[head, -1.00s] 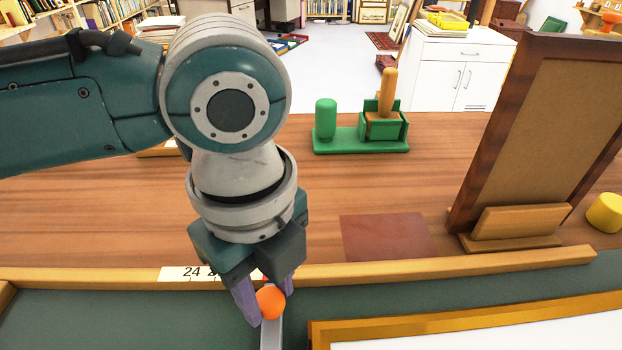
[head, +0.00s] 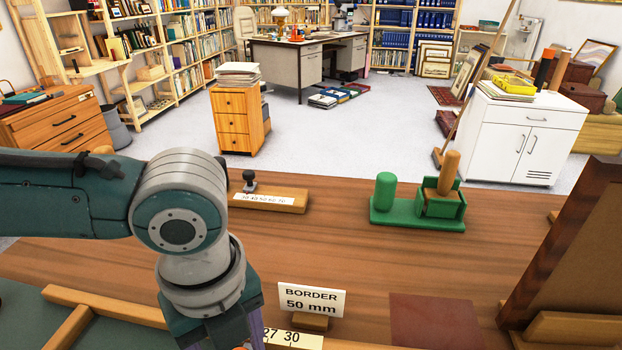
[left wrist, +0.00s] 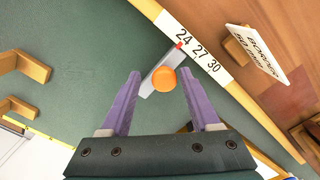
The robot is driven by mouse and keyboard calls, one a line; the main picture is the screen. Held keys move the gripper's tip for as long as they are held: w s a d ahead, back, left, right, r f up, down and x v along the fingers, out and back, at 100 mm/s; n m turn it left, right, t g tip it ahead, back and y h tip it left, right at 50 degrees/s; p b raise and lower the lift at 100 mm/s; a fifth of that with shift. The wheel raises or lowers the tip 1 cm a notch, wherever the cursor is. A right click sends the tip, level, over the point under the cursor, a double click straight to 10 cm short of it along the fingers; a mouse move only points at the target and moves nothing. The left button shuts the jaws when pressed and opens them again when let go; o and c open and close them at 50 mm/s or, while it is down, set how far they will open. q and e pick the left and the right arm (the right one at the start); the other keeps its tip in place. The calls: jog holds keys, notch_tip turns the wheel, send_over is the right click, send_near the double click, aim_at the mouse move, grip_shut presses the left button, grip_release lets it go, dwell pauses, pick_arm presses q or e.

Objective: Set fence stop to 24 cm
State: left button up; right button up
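The fence stop (left wrist: 153,82) is a grey bar with a round orange knob (left wrist: 164,79). Its red tip (left wrist: 179,45) lies at the number scale (left wrist: 199,52), beside the 24; 27 and 30 follow. My left gripper (left wrist: 161,73) has its purple fingers apart on either side of the knob, with a visible gap to each. In the head view my left gripper (head: 238,340) is at the bottom edge, its fingertips and the stop mostly cut off. My right gripper is not in view.
A card reading BORDER 50 mm (head: 312,300) stands just behind the scale. A green holder (head: 440,203) with a wooden-handled tool, a brown-red patch (head: 435,320) and a dark wooden frame (head: 565,250) are on the bench. Bare bench lies between them.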

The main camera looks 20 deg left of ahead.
pick_arm(q)
jog(key=shift+o, duration=0.2)
jog(key=shift+d, duration=0.1)
jog(key=shift+r, duration=0.15)
notch_tip(320, 180, up, 10)
jog(key=p, duration=0.1)
jog(key=shift+f+p, duration=0.2)
jog(key=shift+p, duration=0.1)
